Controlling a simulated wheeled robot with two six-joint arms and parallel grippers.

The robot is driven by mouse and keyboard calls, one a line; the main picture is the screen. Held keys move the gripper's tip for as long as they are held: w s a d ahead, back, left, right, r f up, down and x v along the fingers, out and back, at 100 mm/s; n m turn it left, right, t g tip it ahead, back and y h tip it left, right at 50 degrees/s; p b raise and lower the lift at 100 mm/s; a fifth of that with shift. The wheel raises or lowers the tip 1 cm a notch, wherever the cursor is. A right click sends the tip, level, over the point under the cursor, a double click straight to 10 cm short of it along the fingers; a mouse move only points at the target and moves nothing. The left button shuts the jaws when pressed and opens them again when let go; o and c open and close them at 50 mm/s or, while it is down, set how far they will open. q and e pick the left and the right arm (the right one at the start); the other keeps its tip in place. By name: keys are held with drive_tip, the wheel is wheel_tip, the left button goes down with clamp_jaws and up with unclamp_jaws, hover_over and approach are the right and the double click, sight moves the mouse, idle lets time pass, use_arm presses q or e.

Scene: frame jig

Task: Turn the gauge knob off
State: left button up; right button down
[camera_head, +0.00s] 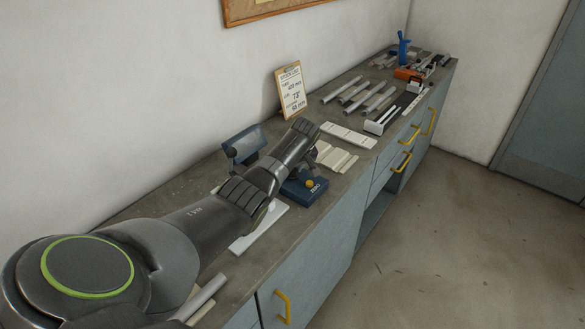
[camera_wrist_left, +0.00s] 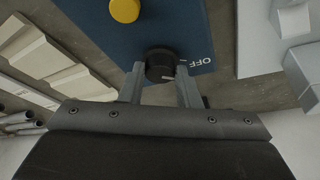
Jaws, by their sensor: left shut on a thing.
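The gauge is a blue box (camera_head: 299,191) with a yellow button (camera_head: 310,183), standing on the bench beside my left arm. In the left wrist view the blue box (camera_wrist_left: 180,22) fills the top middle, with the yellow button (camera_wrist_left: 124,10). The black gauge knob (camera_wrist_left: 160,62) is on its near edge. A white OFF label (camera_wrist_left: 201,61) is printed right of the knob. My left gripper (camera_wrist_left: 160,76) is shut on the knob, one finger on each side. In the head view my arm hides the knob. My right gripper is not in view.
A blue-grey device (camera_head: 244,146) stands behind the arm. Pale grooved blocks (camera_head: 335,157) and a white strip (camera_head: 349,136) lie beyond the gauge. Metal bars (camera_head: 342,89) and a clipboard (camera_head: 291,91) are farther along. The floor (camera_head: 450,240) to the right is clear.

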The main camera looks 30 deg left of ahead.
use_arm(q)
drive_tip(key=shift+n+g, duration=0.3)
drive_tip(key=shift+n, duration=0.2)
drive_tip(key=o, duration=1)
drive_tip(key=shift+c, duration=0.2)
drive_tip(key=shift+r, duration=0.1)
drive_tip(key=shift+d+r, duration=0.25)
drive_tip(key=shift+r, duration=0.3)
drive_tip(key=b+v, duration=0.2)
drive_tip(key=v, duration=1.4)
drive_tip(key=shift+d+b, duration=0.2)
drive_tip(key=shift+b, duration=0.1)
